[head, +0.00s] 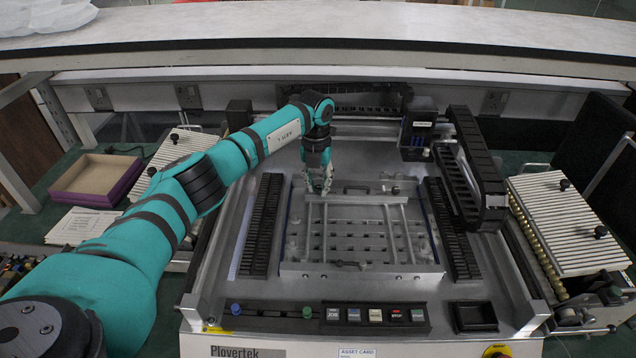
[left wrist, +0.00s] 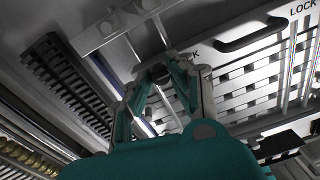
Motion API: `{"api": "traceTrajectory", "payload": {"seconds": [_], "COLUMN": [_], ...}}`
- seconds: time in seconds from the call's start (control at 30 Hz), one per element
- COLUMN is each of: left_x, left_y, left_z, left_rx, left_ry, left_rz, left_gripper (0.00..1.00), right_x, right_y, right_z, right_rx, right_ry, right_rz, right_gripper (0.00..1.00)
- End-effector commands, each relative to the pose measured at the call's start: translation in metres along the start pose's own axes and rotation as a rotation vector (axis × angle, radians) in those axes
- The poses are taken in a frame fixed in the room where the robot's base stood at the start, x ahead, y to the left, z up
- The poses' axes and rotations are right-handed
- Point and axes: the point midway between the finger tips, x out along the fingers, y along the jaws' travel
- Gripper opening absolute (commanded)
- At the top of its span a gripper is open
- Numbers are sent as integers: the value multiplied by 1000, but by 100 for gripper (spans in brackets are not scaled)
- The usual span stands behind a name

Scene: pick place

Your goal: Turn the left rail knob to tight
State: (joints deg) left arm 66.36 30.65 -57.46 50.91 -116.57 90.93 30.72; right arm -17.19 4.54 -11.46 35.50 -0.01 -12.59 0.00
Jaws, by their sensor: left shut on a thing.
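My left gripper (head: 319,189) reaches down to the back left corner of the slotted metal fixture (head: 352,269) in the middle of the machine. In the left wrist view its fingers (left wrist: 163,72) are closed together over a spot on the rail bar, beside a partly covered label ending in "CK". Another "LOCK" label (left wrist: 303,7) shows on the plate at the upper right. My right gripper is not in view.
Black slotted racks (head: 262,226) flank the fixture on both sides. A black cable chain (head: 470,165) rises at the right. A shelf (head: 300,22) spans the back above the machine. Buttons (head: 375,315) line the front panel. A purple-edged box (head: 97,178) stands at the left.

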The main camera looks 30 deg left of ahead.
Motion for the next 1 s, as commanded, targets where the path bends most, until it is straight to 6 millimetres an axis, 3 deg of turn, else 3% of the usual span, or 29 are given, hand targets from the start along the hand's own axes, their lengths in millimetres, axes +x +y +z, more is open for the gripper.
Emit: {"api": "traceTrajectory", "payload": {"seconds": [0.43,1.0], "left_x": [2,1], "left_y": [-1,0], "left_z": [1,1], "left_rx": [139,661], "left_ry": [2,16], "left_rz": [-2,0], "left_gripper": [0,0], "right_x": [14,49], "right_y": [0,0], "right_z": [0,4], "right_rx": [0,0], "right_ry": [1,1], "right_rz": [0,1], "right_gripper": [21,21]}}
